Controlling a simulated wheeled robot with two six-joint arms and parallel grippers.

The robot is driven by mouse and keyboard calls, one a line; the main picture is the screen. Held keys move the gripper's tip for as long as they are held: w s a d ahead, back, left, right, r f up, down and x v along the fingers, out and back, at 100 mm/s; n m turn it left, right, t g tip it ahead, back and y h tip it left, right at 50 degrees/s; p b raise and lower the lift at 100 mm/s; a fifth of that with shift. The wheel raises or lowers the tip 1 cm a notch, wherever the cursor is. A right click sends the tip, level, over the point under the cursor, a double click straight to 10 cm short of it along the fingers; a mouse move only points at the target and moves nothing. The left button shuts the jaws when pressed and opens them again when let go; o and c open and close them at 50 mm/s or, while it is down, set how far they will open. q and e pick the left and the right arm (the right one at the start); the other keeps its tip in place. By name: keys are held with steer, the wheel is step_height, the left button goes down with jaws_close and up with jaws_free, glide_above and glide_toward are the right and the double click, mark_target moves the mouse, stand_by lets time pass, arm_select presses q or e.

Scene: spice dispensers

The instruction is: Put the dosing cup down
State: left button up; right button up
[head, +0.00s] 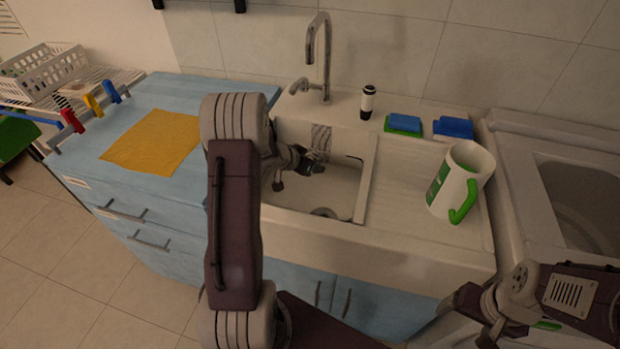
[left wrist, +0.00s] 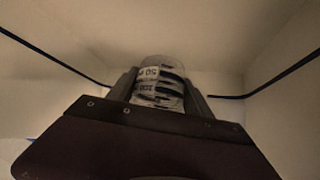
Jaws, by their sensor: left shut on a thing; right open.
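The dosing cup (head: 320,138) is small and clear with printed markings. It shows in the left wrist view (left wrist: 157,88), upright between the fingers, with its lower part hidden by my gripper body. My left gripper (head: 311,161) is shut on the cup, over or inside the sink basin (head: 338,190). I cannot tell whether the cup touches the basin. My left arm hides the basin's left side. My right gripper (head: 472,311) is open and empty at the lower right, in front of the counter.
A tap (head: 320,60) and a small black-and-white bottle (head: 367,102) stand behind the basin. A white jug with a green handle (head: 461,180) stands on the drainboard. A yellow cloth (head: 155,142) lies on the blue counter (head: 190,91).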

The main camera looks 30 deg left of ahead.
arm_select(q)
step_height(320, 180, down, 4)
steer(key=b, duration=0.2)
steer(key=shift+r+b, duration=0.1)
steer(key=shift+b, duration=0.2)
steer(key=shift+r, duration=0.15)
steer(key=shift+f, duration=0.2)
steer(key=o, duration=1.5)
steer(key=shift+c, duration=0.2)
